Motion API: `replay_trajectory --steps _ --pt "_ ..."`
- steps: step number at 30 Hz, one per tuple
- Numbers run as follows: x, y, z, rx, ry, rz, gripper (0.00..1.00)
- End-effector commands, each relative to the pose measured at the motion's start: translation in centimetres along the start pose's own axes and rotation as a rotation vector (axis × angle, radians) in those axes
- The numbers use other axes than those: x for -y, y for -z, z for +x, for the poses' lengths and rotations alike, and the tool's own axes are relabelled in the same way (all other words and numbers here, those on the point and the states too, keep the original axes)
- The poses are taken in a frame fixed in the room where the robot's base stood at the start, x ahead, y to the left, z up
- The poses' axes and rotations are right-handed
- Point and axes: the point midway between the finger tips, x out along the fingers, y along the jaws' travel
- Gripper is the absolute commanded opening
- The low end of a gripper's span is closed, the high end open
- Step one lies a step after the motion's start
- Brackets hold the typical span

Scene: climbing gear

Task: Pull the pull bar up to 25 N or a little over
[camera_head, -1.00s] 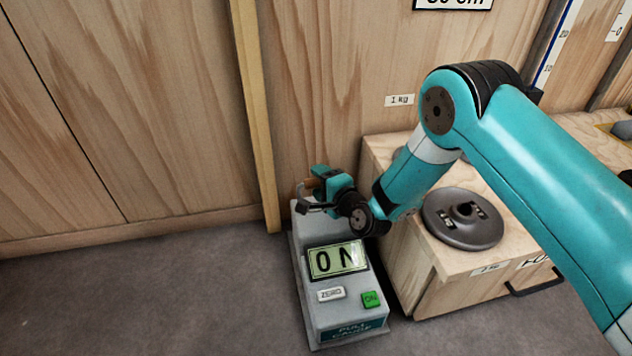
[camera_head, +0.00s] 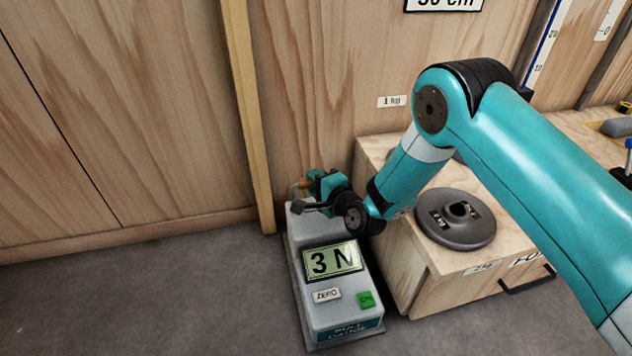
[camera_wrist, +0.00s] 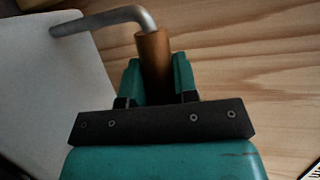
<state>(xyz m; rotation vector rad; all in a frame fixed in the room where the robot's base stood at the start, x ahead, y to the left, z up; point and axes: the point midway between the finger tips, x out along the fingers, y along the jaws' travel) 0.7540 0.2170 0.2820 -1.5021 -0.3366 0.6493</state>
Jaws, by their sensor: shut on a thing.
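The pull gauge (camera_head: 340,307) is a grey box on the floor, its display (camera_head: 333,261) reading 3 N. Below the display are a ZERO button (camera_head: 326,295) and a green ON button (camera_head: 366,299). My gripper (camera_head: 308,185) is at the gauge's far end, shut on the pull bar. In the wrist view the bar's orange-brown grip (camera_wrist: 153,62) stands between the two teal fingers of my gripper (camera_wrist: 155,80). A bent grey metal rod (camera_wrist: 105,20) runs from the grip's top to the left. My gripper and wrist partly hide the bar in the head view.
A wooden box (camera_head: 432,290) stands right of the gauge, with a dark weight disc (camera_head: 456,218) on top and a black handle in front. A wooden wall with a pale upright strip (camera_head: 247,120) is behind. The floor at left is clear.

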Motion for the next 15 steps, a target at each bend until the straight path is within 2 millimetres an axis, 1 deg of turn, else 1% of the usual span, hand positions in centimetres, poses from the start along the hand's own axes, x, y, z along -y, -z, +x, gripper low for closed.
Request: replay_trajectory --steps 1,15 --pt "0.22 -0.24 -0.02 0.004 0.0 0.001 0.0" --pt "0.96 -0.46 -0.12 0.007 0.001 0.002 0.0"
